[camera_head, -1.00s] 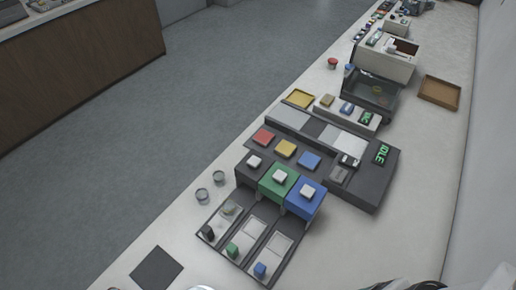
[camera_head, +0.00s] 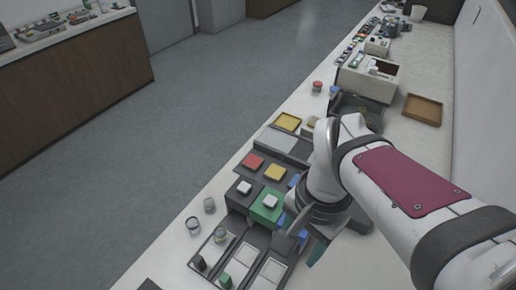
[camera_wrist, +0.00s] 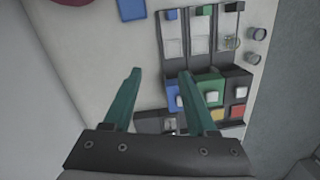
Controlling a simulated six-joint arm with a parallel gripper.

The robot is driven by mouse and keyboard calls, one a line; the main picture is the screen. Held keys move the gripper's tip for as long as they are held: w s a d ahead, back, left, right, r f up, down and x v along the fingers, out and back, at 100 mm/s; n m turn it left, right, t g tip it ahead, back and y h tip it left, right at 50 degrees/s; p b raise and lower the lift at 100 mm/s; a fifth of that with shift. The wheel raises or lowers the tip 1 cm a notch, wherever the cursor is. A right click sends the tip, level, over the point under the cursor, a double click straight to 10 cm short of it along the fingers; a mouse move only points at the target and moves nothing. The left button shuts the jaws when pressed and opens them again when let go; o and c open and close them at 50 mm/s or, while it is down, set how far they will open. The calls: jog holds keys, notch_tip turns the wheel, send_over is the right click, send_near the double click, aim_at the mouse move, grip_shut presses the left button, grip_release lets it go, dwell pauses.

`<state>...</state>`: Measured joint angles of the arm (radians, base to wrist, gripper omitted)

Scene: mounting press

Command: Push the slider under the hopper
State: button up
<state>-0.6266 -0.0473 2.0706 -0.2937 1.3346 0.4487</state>
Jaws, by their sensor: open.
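Three slider tracks lie side by side in front of three hoppers. In the wrist view the black hopper (camera_wrist: 240,76), green hopper (camera_wrist: 209,88) and blue hopper (camera_wrist: 174,97) show with white tops. The black knob (camera_wrist: 235,6), green knob (camera_wrist: 203,10) and blue knob (camera_wrist: 171,14) sit at the track ends away from the hoppers. A round clear piece (camera_head: 220,237) lies on the black-knob track. My gripper (camera_wrist: 160,74) is open and empty, its teal fingers spread above the bench by the blue hopper. In the head view my arm hides the blue hopper's surroundings.
Red (camera_head: 252,161) and yellow (camera_head: 275,172) pads lie behind the hoppers. Bare bench shows beside the tracks in the wrist view.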

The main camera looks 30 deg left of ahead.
jog(key=s+a+f+n, duration=0.1)
jog(key=a+f, duration=0.1)
jog(key=a, duration=0.8)
jog(key=n, duration=0.2)
send_near(198, 259)
jog(key=shift+t+h, duration=0.3)
jog(key=f, duration=1)
jog(key=shift+s+a+f, duration=0.2)
jog(key=shift+s+a, duration=0.05)
jog(key=shift+a, duration=0.1)
grip_shut()
